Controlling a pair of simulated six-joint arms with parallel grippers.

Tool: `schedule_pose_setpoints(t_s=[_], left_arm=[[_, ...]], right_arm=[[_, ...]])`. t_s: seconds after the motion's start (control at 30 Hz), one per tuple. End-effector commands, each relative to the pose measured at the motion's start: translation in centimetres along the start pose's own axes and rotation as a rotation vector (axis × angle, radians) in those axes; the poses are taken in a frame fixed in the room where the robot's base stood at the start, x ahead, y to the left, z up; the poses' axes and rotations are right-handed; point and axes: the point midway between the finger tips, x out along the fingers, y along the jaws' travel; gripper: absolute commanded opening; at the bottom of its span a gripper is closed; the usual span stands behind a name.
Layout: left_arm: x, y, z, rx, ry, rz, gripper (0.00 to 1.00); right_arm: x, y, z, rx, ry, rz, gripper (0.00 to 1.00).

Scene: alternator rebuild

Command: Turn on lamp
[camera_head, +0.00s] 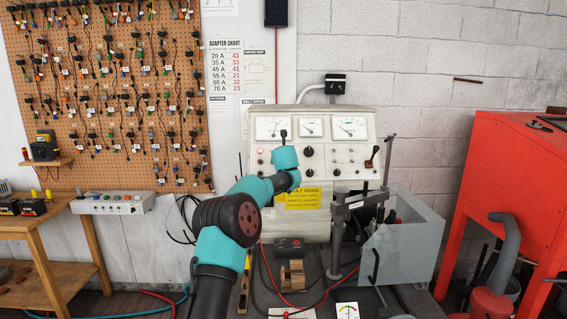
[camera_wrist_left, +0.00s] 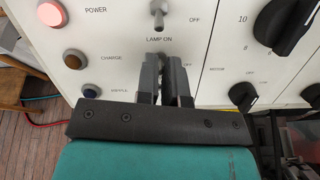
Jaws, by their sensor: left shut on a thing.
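The test bench (camera_head: 345,150) has a pale panel with dials, knobs and indicator lamps. My left gripper (camera_head: 283,134) is up against this panel, just below the meters. In the left wrist view, its fingers (camera_wrist_left: 164,66) are shut on a small toggle switch (camera_wrist_left: 158,57), mostly hidden between them, just below the words "LAMP ON". Another metal toggle switch (camera_wrist_left: 157,14) sits above that label, clear of the fingers. "OFF" is printed to the right of both. My right gripper is in neither view.
The pinkish power lamp (camera_wrist_left: 51,12) looks lit; the charge lamp (camera_wrist_left: 75,59) looks dark. Black rotary knobs (camera_wrist_left: 285,25) are to the right. A clear guard box (camera_head: 403,248) and a metal stand (camera_head: 337,235) stand in front of the bench. A red cabinet (camera_head: 500,165) is at the right.

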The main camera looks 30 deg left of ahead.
Motion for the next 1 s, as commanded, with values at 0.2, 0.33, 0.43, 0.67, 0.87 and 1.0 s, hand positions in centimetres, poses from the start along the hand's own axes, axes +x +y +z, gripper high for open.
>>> schedule_pose_setpoints(t_s=[0.2, 0.33, 0.43, 0.67, 0.87, 1.0], left_arm=[[-0.14, 0.88, 0.69, -0.007, 0.032, 0.006, 0.0], [-0.13, 1.03, 0.82, -0.008, 0.056, 0.004, 0.0], [-0.09, 1.12, 0.86, -0.008, 0.076, 0.001, 0.0], [-0.13, 0.96, 0.79, -0.006, 0.123, -0.019, 0.0], [-0.15, 0.67, 0.62, -0.003, 0.144, -0.034, 0.0], [-0.13, 0.62, 0.53, -0.002, 0.146, -0.035, 0.0]], right_arm=[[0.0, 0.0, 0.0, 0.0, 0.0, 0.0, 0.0], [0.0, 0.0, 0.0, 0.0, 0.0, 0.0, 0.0], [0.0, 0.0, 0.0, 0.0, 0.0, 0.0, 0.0], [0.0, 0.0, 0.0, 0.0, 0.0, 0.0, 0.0], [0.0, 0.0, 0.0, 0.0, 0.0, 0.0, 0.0], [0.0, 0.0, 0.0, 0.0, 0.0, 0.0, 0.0]])
